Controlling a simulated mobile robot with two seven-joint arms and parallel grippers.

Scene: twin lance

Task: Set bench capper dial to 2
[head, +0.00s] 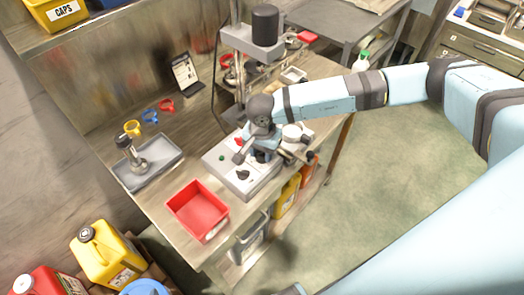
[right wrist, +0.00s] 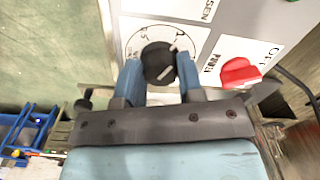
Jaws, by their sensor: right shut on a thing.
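The bench capper (head: 226,176) stands on the workbench, with a pale control box at its front. My right gripper (head: 262,155) is at the box top. In the right wrist view, its blue fingers (right wrist: 159,75) stand on either side of a black round dial (right wrist: 157,64) and are shut on it. The dial has a white pointer mark and sits on a white face with printed numbers, partly hidden by the knob and fingers. I cannot read the setting surely. In the head view the gripper hides this dial. My left gripper is not in view.
A red power switch (right wrist: 238,72) sits close to the right finger. A red bin (head: 197,212) and a grey tray (head: 150,172) stand on the bench. The capper's column rises behind the gripper. Yellow and red jugs (head: 105,256) stand at lower left.

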